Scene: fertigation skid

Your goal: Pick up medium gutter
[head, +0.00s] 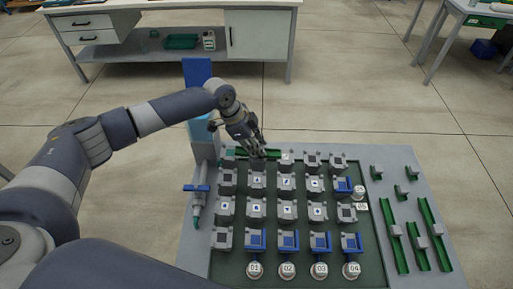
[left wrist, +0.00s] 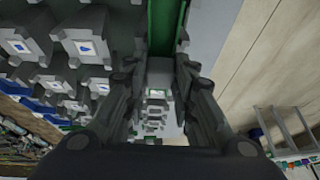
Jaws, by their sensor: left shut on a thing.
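My left gripper (head: 258,152) is at the far edge of the board, pointing down. In the left wrist view the gutter (left wrist: 163,25) runs away from between the fingers (left wrist: 158,92). The fingers hide part of it, and I cannot tell whether it touches the board. More green gutters with grey holders lie on the right side panel: a long one (head: 392,215), a shorter one (head: 412,235) and another long one (head: 427,213). My right gripper is not in view.
The board (head: 370,270) carries rows of grey blocks (head: 287,183), some with blue parts, and numbered round caps (head: 287,270) in front. A white workbench (head: 180,22) stands behind, with clear floor between.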

